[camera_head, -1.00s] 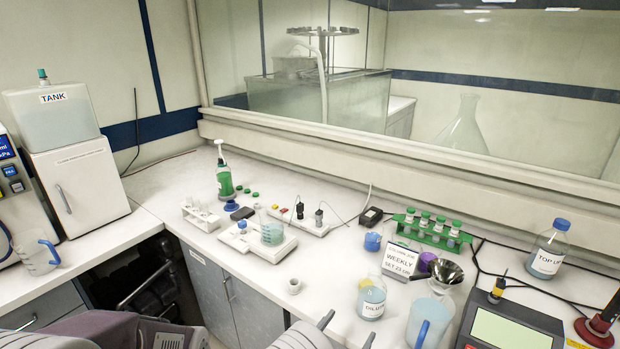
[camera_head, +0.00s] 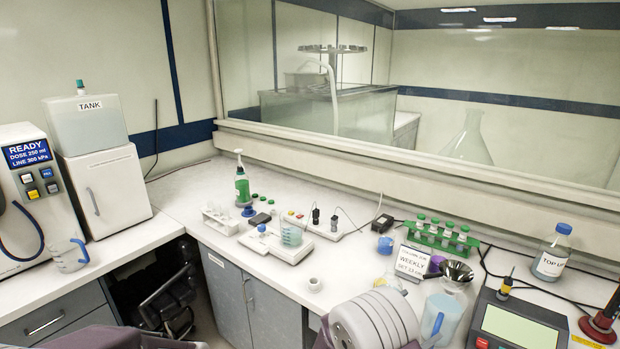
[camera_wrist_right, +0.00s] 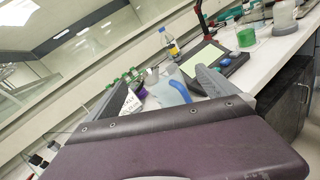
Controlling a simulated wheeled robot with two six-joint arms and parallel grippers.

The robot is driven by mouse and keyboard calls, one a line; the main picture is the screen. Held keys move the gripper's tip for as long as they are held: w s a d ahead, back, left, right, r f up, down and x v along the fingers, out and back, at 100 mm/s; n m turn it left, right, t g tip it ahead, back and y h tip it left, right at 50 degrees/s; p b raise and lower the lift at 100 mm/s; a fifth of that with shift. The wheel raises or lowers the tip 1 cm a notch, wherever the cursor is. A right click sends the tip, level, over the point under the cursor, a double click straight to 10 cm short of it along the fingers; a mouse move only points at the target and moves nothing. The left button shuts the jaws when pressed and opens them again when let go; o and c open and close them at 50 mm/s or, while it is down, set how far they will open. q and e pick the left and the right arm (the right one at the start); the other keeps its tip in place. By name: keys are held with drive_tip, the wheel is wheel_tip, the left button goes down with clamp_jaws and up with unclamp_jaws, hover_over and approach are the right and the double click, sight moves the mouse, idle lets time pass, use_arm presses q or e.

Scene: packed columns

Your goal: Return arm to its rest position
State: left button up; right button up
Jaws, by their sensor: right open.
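My right gripper (camera_head: 378,320) is a grey ribbed shape at the bottom of the head view, in front of the bench and left of a jug with a blue handle (camera_head: 440,312). Part of it is cut off by the lower edge. In the right wrist view its two grey fingers (camera_wrist_right: 160,88) stand apart, with no held object visible between them. The jug shows beyond them there (camera_wrist_right: 168,88). A purple-grey part of my own body shows at the lower left of the head view. My left gripper is not in view.
The bench holds a green tube rack (camera_head: 440,236), a weekly sign (camera_head: 411,262), a funnel (camera_head: 457,270), a display device (camera_head: 515,325), a blue-capped bottle (camera_head: 552,252) and a small white cup (camera_head: 314,285). A tank (camera_head: 86,122) stands at left. The bench front by the cup is mostly clear.

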drive_tip(key=s+d+m+g+y, duration=0.2)
drive_tip(key=s+d+m+g, duration=0.3)
drive_tip(key=s, duration=0.3)
drive_tip(key=s+d+m+g+y, duration=0.2)
drive_tip(key=s+d+m+g, duration=0.3)
drive_tip(key=s, duration=0.3)
drive_tip(key=s+a+f+m+y, duration=0.6)
drive_tip(key=s+a+y, duration=0.1)
drive_tip(key=a+y, duration=0.1)
drive_tip(key=w+a+f+m+t+y, duration=0.2)
drive_tip(key=w+a+m+t+y, duration=0.1)
drive_tip(key=a, duration=0.5)
drive_tip(key=shift+w+a+f+m+y, duration=0.15)
drive_tip(key=shift+w+a+m+y, duration=0.2)
drive_tip(key=shift+w+m, duration=0.4)
